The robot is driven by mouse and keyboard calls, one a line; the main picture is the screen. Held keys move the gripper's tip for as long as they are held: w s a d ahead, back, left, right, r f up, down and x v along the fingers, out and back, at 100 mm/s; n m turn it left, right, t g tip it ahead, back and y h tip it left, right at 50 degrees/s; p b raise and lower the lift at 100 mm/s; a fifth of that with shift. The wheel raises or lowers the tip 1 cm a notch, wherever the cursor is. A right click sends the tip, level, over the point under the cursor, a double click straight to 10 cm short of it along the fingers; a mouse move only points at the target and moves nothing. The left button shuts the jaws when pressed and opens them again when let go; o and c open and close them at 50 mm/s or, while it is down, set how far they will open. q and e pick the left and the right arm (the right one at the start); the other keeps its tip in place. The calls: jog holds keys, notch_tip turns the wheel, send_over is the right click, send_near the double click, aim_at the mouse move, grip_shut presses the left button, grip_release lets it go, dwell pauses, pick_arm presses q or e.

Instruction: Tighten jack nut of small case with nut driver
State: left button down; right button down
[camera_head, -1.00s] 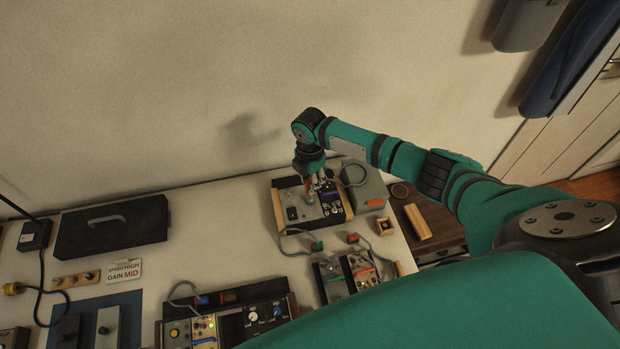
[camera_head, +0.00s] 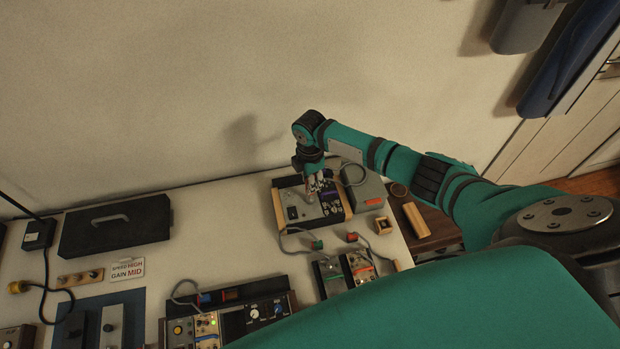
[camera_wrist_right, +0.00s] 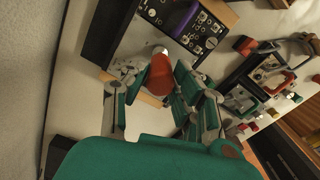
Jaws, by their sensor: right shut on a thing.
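The small case (camera_head: 296,213) stands near the back wall at the right end of the table. It has wooden sides, a light grey panel and a black panel with knobs and a purple module; its black panel (camera_wrist_right: 205,38) also shows at the top of the right wrist view. My right gripper (camera_head: 317,187) is directly above the case, pointing down. In the right wrist view my gripper (camera_wrist_right: 148,86) is shut on the red handle of the nut driver (camera_wrist_right: 161,76). The driver's tip and the jack nut are hidden. My left gripper is not in view.
A grey box (camera_head: 371,193) stands close behind the case on the right.

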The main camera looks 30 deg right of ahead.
dwell(0.4)
jog(key=c, duration=1)
grip_release()
jog(key=shift+o, duration=0.2)
jog(key=shift+r, duration=0.3)
notch_tip(320, 180, up, 11)
jog(key=shift+r, duration=0.2)
jog(key=shift+s+f, duration=0.1)
